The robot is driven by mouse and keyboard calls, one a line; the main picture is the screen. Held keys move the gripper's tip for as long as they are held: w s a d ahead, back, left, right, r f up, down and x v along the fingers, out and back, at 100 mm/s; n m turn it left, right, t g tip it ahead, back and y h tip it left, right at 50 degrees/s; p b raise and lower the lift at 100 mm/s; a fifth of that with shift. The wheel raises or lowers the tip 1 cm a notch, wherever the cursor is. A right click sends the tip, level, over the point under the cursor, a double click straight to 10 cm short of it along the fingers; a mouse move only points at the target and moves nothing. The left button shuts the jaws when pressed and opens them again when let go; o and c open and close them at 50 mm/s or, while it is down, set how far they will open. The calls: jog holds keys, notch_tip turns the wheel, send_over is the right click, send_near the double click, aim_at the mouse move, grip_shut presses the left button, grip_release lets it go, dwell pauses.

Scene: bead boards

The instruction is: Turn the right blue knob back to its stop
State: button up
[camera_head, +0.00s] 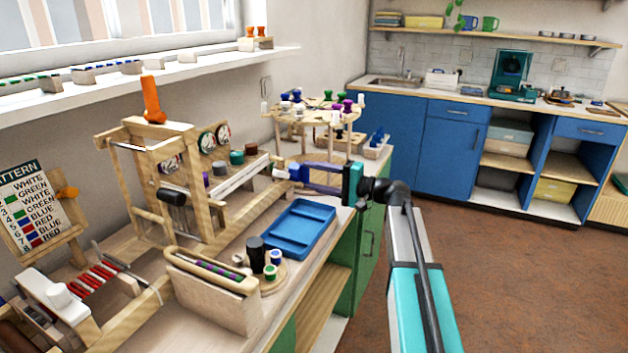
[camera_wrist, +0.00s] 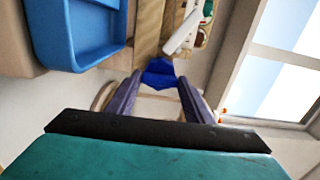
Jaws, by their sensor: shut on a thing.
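The right blue knob (camera_head: 295,172) is at the right end of the wooden frame on the workbench, by a small white piece. It also shows in the wrist view (camera_wrist: 158,71), dark blue, between my fingertips. My gripper (camera_head: 303,178), with purple fingers and a teal body, reaches in from the right and is shut on the knob. In the wrist view my gripper (camera_wrist: 159,82) has a finger on each side of the knob. The fingers hide part of the knob, and I cannot tell its turn angle or its stop.
A blue tray (camera_head: 300,229) lies on the bench just below my gripper. A wooden rack with dials (camera_head: 207,142) and dark knobs stands to the left. A round wooden stand (camera_head: 312,115) with coloured pegs is behind. The floor (camera_head: 510,285) at right is clear.

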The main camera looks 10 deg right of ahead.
jog(key=o, duration=1.1)
jog(key=shift+c, duration=0.2)
jog(key=shift+s+d, duration=0.1)
jog(key=v, duration=1.3)
jog(key=shift+d, duration=0.25)
jog(key=shift+s, duration=0.2)
